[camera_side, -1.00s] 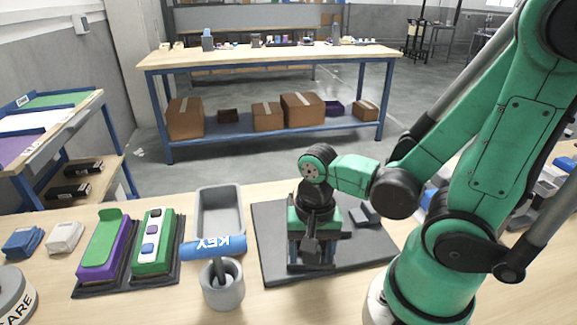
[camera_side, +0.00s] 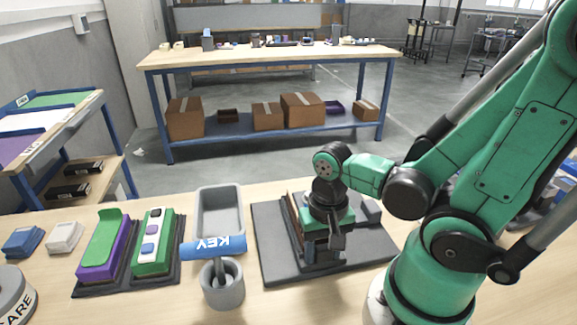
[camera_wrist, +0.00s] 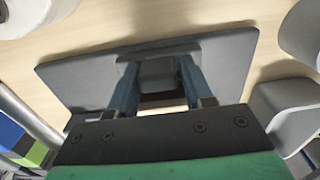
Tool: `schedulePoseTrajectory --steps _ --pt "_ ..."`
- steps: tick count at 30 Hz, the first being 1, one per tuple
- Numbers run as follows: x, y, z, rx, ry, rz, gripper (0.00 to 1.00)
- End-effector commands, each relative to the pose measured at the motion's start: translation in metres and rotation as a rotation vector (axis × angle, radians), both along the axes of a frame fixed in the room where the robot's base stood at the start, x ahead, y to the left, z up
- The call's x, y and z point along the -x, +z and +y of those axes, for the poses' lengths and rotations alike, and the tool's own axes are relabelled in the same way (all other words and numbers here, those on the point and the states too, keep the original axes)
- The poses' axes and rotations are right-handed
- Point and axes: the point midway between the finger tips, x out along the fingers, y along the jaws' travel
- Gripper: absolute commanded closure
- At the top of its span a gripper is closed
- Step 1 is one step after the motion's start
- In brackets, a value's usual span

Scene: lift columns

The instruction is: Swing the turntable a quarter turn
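I cannot clearly make out a turntable. A dark grey plate (camera_side: 272,232) lies flat on the bench, and a brown upright piece (camera_side: 294,218) stands on it, partly hidden by my gripper. My gripper (camera_side: 323,256) points down, low over the middle of the plate, just right of the brown piece. In the wrist view the plate (camera_wrist: 85,78) lies under my gripper (camera_wrist: 157,66). Its two blue fingers are apart, with a grey block (camera_wrist: 156,74) seen between them. I cannot tell whether they grip it.
Left of the plate are a grey tray (camera_side: 206,212), a blue KEY cylinder (camera_side: 212,247), a grey cup (camera_side: 222,292), a green box with buttons (camera_side: 154,240) and a purple-green box (camera_side: 105,245). A small grey block (camera_side: 371,208) sits at the plate's right.

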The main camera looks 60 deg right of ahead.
Motion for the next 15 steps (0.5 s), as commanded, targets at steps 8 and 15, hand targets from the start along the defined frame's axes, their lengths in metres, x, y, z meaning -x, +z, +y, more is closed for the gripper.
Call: schedulePoseTrajectory --steps 8,15 --pt "0.003 0.010 -0.002 0.013 -0.002 -0.004 0.37" --pt "0.002 0.031 -0.002 0.010 -0.002 -0.002 0.37"
